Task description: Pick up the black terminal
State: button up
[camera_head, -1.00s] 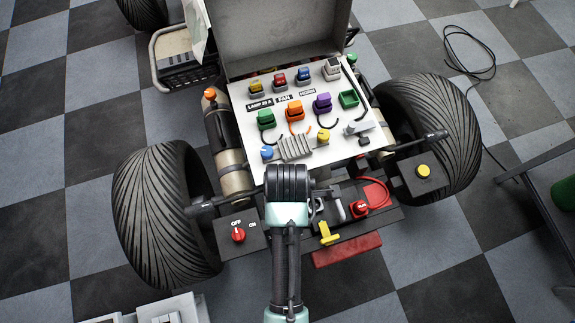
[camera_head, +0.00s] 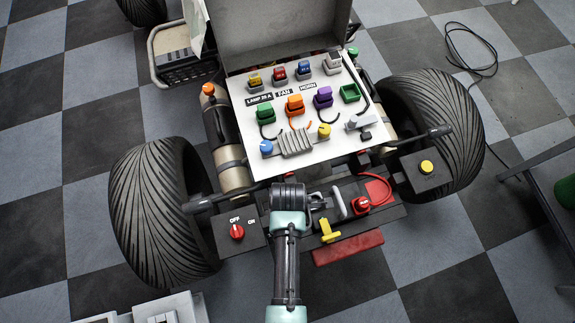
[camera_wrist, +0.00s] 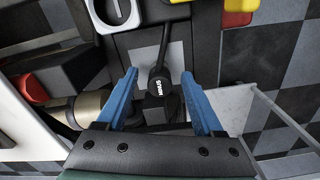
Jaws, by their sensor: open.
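The black terminal (camera_wrist: 158,84) shows in the wrist view as a dark block with white lettering on a black stem, over a grey surface. My gripper (camera_wrist: 159,74) has two blue fingers, spread apart. In this view they stand to the left and right of the terminal with a gap on each side; I cannot tell their height relative to it. In the head view my dark wrist (camera_head: 288,196) is over the front tray of the quad, and the terminal cannot be made out there.
A red terminal (camera_head: 361,204) with a red cable and a yellow lever (camera_head: 328,232) lie right of my gripper. A red OFF/ON switch (camera_head: 237,232) is to the left. A white panel (camera_head: 300,115) with coloured parts rises behind. Large tyres (camera_head: 160,212) flank both sides.

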grip_shut()
jog(key=shift+r, duration=0.1)
dwell(0.3)
notch_tip(320, 180, up, 10)
jog(key=shift+p, duration=0.95)
notch_tip(320, 180, up, 2)
jog(key=p, duration=0.2)
jog(key=shift+p, duration=0.3)
